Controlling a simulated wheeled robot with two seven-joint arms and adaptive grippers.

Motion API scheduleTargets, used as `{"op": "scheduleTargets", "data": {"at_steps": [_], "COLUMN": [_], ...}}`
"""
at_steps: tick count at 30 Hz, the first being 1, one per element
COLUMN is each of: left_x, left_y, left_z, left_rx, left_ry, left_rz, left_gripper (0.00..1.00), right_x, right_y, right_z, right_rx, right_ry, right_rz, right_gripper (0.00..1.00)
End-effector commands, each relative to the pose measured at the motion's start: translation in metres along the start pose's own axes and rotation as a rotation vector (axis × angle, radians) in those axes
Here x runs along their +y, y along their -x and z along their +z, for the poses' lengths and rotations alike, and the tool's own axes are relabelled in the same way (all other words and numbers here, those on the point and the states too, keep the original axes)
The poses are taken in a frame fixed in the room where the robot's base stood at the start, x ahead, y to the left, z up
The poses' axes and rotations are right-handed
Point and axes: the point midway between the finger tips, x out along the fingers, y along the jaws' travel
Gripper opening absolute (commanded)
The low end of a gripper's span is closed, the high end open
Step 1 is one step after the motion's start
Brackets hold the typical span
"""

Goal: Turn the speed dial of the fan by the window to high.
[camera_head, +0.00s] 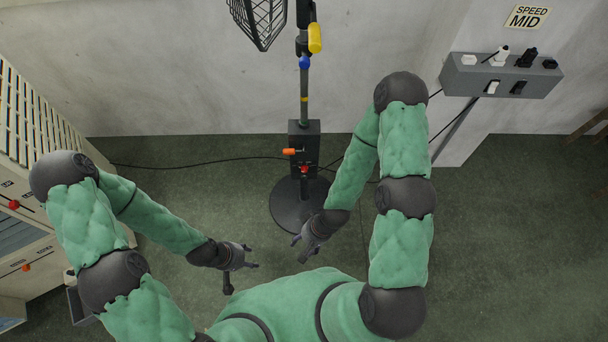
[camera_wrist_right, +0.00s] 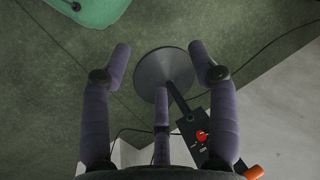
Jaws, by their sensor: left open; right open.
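The fan stands on a round dark base (camera_head: 285,210), with a pole (camera_head: 304,108) and part of its cage (camera_head: 265,20) at the top edge. A black control box (camera_head: 306,135) on the pole carries a red knob (camera_head: 304,169) and an orange knob (camera_head: 289,151). The right wrist view also shows the red knob (camera_wrist_right: 201,135) and the orange knob (camera_wrist_right: 253,172). My right gripper (camera_head: 300,243) is open and empty in front of the base, apart from the knobs. My left gripper (camera_head: 248,264) is open and empty, lower left of it. The dial's setting is too small to read.
A wall sign (camera_head: 527,17) reads "SPEED MID". A grey power strip (camera_head: 500,78) with plugs and switches sits on the right wall. A cabinet (camera_head: 30,150) stands at the left. A cable (camera_head: 200,162) crosses the floor.

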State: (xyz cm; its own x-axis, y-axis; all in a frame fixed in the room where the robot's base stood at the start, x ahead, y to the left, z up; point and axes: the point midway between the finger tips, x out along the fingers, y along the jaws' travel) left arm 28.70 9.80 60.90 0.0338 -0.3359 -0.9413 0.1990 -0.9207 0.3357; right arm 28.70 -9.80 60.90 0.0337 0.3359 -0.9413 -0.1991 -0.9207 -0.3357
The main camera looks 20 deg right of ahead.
Motion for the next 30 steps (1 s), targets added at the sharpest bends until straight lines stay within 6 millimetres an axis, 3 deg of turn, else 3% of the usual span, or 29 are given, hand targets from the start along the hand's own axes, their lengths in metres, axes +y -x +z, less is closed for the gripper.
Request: {"op": "scheduleTargets", "data": {"at_steps": [11,12,16,20,24,30], "left_x": [0.0,0.0,-0.001,-0.002,-0.004,-0.007], "left_y": [0.0,0.0,-0.002,-0.006,-0.013,-0.021], "left_z": [0.0,0.0,0.0,0.0,0.0,-0.001], "left_rx": [0.0,0.0,0.0,0.0,0.0,0.0], "left_ry": [0.0,0.0,0.0,0.0,0.0,0.0], "left_rz": [0.0,0.0,0.0,0.0,0.0,0.0], "left_gripper": [0.52,0.52,0.52,0.52,0.52,0.52], "right_x": [0.0,0.0,0.001,0.005,0.013,0.024], "right_y": [0.0,0.0,-0.012,-0.045,-0.087,-0.123], "right_z": [0.0,0.0,-0.015,-0.063,-0.131,-0.203], "right_rx": [0.0,0.001,0.046,0.2,0.45,0.819], "right_ry": [0.0,0.0,0.008,0.033,0.073,0.132], "right_rz": [0.0,0.0,0.0,0.006,0.026,0.086], "right_gripper": [0.6,0.49,0.48,0.48,0.48,0.48]}}
